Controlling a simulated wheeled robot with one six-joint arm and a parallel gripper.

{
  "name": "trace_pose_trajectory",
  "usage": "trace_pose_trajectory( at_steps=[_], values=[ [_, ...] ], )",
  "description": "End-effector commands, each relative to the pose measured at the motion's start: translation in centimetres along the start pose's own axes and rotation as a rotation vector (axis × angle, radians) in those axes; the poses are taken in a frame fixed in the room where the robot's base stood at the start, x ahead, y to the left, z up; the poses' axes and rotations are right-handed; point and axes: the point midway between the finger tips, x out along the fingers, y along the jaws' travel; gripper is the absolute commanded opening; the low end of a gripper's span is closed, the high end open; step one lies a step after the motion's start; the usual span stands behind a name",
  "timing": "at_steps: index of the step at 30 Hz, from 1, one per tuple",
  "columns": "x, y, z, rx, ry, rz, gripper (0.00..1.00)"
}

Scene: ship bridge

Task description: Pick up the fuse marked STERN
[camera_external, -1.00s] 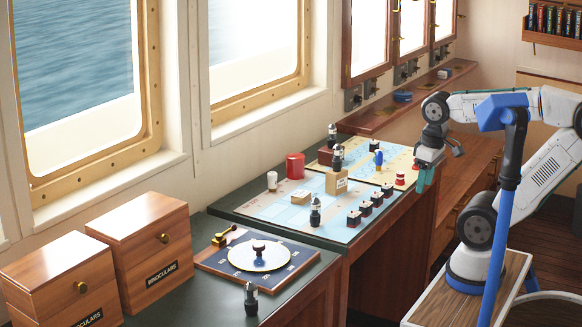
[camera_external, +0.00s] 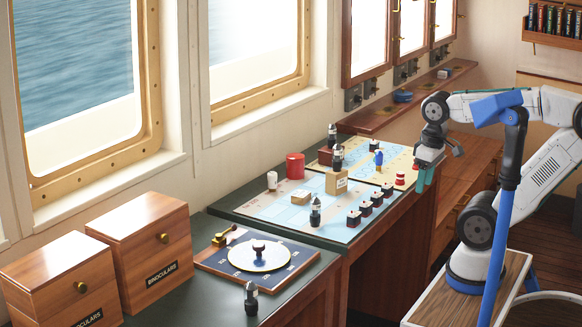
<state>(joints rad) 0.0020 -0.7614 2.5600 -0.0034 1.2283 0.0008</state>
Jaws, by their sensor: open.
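I cannot make out a fuse marked STERN; any lettering that small is unreadable here. Several small dark blocks with red (camera_external: 365,208) stand in a row along the right edge of the chart on the desk, and I cannot tell what they are. My gripper (camera_external: 421,184) hangs pointing down, open and empty, just past the right edge of the desk, near a red-and-white striped buoy (camera_external: 400,179).
The charts (camera_external: 275,208) hold a red cylinder (camera_external: 295,166), a tan box (camera_external: 336,183), a blue figure (camera_external: 378,158) and small dark-and-white pieces. A dial board (camera_external: 258,257) and two wooden binoculars boxes (camera_external: 139,237) stand nearer. A wall shelf (camera_external: 385,115) runs behind.

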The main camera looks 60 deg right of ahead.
Motion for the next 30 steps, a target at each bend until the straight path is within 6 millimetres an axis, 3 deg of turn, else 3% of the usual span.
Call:
trace_pose_trajectory(
  at_steps=[14, 17, 20, 23, 30],
  values=[
    [0.0, 0.0, 0.0, 0.000, 0.000, 0.000, 0.55],
    [0.1, -0.3, -0.8, -0.004, 0.013, -0.011, 0.55],
    [0.3, -1.2, -3.7, -0.015, 0.065, -0.051, 0.55],
    [0.7, -2.7, -8.8, -0.023, 0.164, -0.114, 0.55],
    [2.5, -5.4, -24.0, 0.039, 0.470, -0.213, 0.55]
  ],
)
